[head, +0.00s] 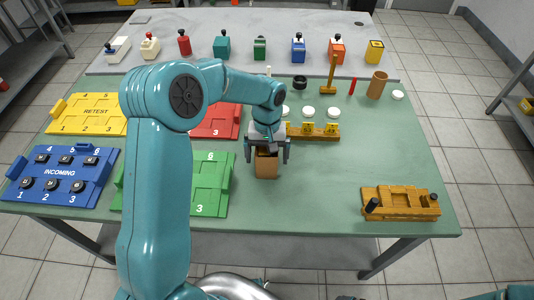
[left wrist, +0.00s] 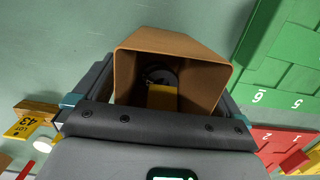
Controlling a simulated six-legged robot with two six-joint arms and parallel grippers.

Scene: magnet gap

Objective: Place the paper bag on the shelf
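A brown open-topped container, which looks like the paper bag (head: 266,167), stands upright on the green table. In the left wrist view the bag (left wrist: 190,45) has its mouth facing the camera, with something yellow and black inside. My left gripper (head: 268,153) is over it, fingers on either side; in the head view narrow gaps show beside the bag. Contact is hard to judge in the left wrist view. My right gripper is out of view. Metal shelves stand at the left edge (head: 22,50) and right edge (head: 515,108); which one is meant is unclear.
Blue (head: 62,176), yellow (head: 88,112), green (head: 212,178) and red (head: 215,121) trays lie left of the bag. A wooden fixture (head: 400,203) is at right, a brown cup (head: 377,85) behind it. Coloured blocks line the grey back surface (head: 180,68). The table's right-centre is clear.

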